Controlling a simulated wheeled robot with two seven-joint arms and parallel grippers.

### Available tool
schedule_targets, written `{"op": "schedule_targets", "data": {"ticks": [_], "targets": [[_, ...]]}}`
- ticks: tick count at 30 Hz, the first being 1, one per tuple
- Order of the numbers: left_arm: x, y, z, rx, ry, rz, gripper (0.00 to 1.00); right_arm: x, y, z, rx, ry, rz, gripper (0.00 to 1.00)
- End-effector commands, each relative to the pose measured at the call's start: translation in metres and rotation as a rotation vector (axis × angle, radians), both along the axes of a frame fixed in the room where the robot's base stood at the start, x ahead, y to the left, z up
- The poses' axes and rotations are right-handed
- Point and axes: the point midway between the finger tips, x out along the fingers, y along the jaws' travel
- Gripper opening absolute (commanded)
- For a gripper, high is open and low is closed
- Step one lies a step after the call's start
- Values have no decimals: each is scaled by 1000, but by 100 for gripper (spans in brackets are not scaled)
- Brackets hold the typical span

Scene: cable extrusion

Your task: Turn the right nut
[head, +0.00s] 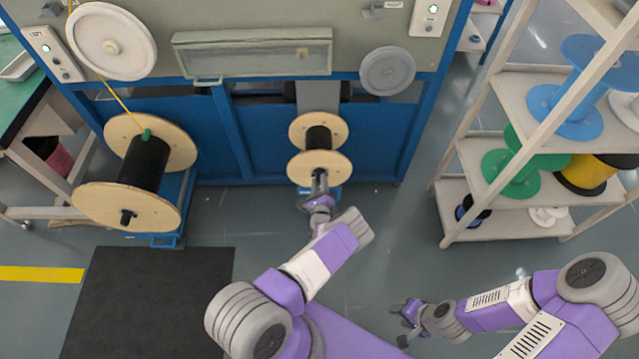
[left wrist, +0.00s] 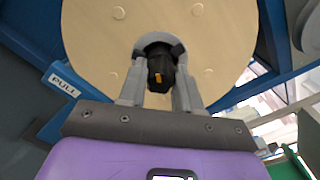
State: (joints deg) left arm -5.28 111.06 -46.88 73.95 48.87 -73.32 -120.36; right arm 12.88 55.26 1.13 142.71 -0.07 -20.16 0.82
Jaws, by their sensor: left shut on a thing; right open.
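The right spool (head: 318,140) has two wooden discs and a dark core, and stands at the front of the blue machine. My left gripper (head: 319,174) is at the near disc's centre. In the left wrist view the dark nut (left wrist: 161,72), with a small orange mark, sits between the fingers of my left gripper (left wrist: 160,88), which are shut on it. The wooden disc (left wrist: 100,40) lies behind the nut. My right gripper (head: 405,318) is open and empty, low over the floor at the lower right, well away from the spool.
A larger spool (head: 142,170) with black cable stands on a blue stand at the left. A shelf (head: 480,150) with coloured reels stands at the right. A dark mat (head: 150,300) lies on the floor at lower left. The floor between spool and shelf is clear.

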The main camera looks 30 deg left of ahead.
Motion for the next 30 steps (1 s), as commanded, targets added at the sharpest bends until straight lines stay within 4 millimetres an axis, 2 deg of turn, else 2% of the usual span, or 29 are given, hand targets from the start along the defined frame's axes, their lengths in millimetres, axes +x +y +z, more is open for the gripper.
{"op": "schedule_targets", "data": {"ticks": [3,4,9,20,30], "targets": [[-2,-2,-4,-2,9,-1,3,0,0,0,0,0,0,43],[-2,-2,-4,-2,9,-1,35,0,0,0,0,0,0,43],[-1,-1,-2,-1,6,-1,59,0,0,0,0,0,0,43],[-7,-5,-1,-1,4,-2,59,0,0,3,0,0,0,43],[-53,-33,0,0,7,-2,59,0,0,20,0,0,0,43]]}}
